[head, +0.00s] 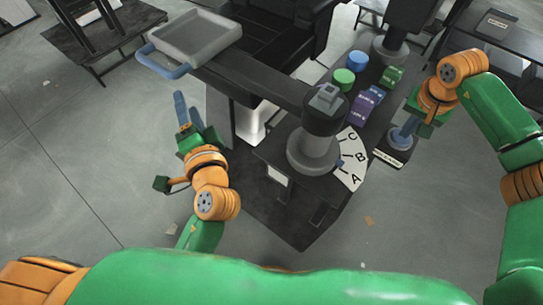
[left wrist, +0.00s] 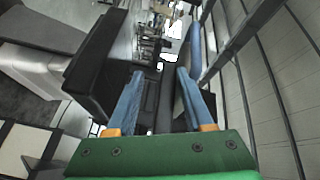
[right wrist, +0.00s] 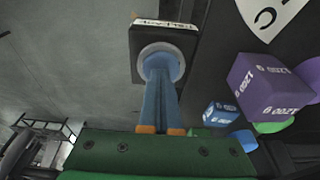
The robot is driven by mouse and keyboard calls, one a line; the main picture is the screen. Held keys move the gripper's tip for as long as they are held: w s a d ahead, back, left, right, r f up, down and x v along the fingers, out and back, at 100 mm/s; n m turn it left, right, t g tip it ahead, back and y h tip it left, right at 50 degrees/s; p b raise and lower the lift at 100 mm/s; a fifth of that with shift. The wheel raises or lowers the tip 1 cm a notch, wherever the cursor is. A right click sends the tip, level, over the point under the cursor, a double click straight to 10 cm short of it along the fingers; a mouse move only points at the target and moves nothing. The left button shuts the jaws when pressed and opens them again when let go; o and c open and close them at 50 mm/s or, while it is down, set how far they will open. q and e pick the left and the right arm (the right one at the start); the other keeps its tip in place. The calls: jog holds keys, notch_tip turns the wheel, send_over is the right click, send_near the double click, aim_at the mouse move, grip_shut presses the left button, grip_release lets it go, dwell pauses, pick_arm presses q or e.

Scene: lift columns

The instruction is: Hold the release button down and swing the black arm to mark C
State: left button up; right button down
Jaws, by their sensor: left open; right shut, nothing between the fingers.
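The black arm (head: 258,82) runs from the head of a grey column (head: 312,150) toward the upper left and carries a grey tray with a blue handle (head: 165,66). A white scale (head: 350,170) beside the column bears marks A, B and C (head: 353,137). A small blue pointer (head: 340,163) shows at its inner edge, near A and B. My right gripper (right wrist: 160,62) is shut and empty, its tips at the round grey release button (right wrist: 173,52) on a black labelled box; pressing depth cannot be told. My left gripper (head: 181,110) is open, left of the arm and below the tray.
Green cylinders (head: 344,76), purple boxes (head: 364,108) and a green box (head: 392,76) stand on the dark bench behind the column. A second column (head: 390,50) stands farther back. A dark table (head: 105,40) is at upper left. Floor left of my left gripper is clear.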

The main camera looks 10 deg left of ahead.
pick_arm(q)
jog(key=w+d+f+g+h, duration=0.1)
jog(key=w+f+h, duration=0.1)
jog(key=f+h, duration=0.15)
jog(key=w+d+f+h, duration=0.1)
jog(key=d+f+h, duration=0.1)
jog(key=f, duration=0.3)
jog(key=d+f+h, duration=0.3)
jog(key=d, duration=0.1)
jog(key=s+d+f+g+h, duration=0.1)
jog(key=d+f+h, duration=0.1)
jog(key=d+f, duration=0.1)
jog(key=s+d+f+g+h, duration=0.1)
jog(key=d+f+h, duration=0.2)
jog(key=d+f, duration=0.1)
jog(key=shift+d+n+h, duration=0.35)
jog(key=shift+d+n, duration=0.05)
jog(key=shift+d, duration=0.35)
